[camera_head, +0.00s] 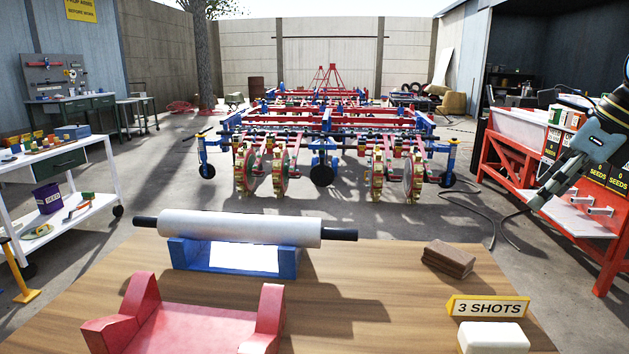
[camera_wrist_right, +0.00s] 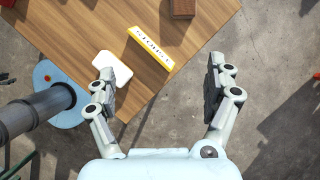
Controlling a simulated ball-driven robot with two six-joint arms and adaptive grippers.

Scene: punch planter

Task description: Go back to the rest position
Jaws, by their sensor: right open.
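My right gripper (camera_head: 545,190) is raised at the right side of the head view, apart from the table and in front of the red bench. In the right wrist view its two fingers (camera_wrist_right: 160,78) are spread wide with nothing between them. Below them are the wooden table's corner and the grey floor. My left gripper is not in view.
The wooden table (camera_head: 365,290) bears a film roll (camera_head: 240,228) on a blue cradle (camera_head: 184,256), a red cradle (camera_head: 190,325), a brown block (camera_head: 449,259), a "3 SHOTS" sign (camera_head: 487,307) and a white block (camera_head: 492,338). A red bench (camera_head: 520,185) stands right.

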